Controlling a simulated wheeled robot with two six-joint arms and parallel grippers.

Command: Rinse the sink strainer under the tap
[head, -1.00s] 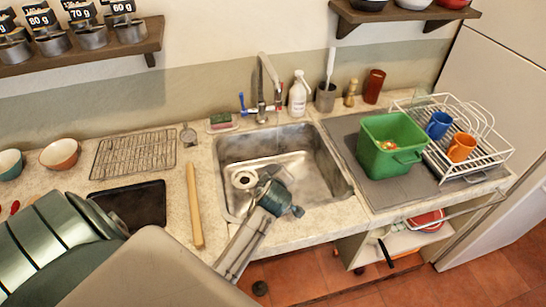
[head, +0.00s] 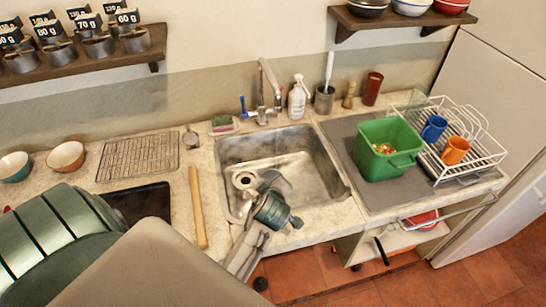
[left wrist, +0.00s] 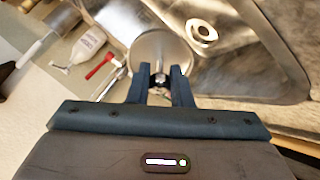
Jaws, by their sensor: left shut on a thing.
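The sink strainer (left wrist: 160,47) shows in the left wrist view as a round, shallow metal disc just beyond my left gripper (left wrist: 159,78). The fingers are shut on its small knob. In the head view my left gripper (head: 270,183) is over the front part of the sink (head: 318,172), and the strainer is hard to make out there. The round drain (head: 243,180) lies left of the gripper in the basin; it also shows in the left wrist view (left wrist: 203,31). The tap (head: 266,80) stands behind the sink, with a blue lever on its left. My right gripper is out of view.
A soap bottle (head: 297,97) stands right of the tap, a sponge (head: 222,122) left of it. A green bin (head: 385,155) and dish rack (head: 470,140) are on the right.

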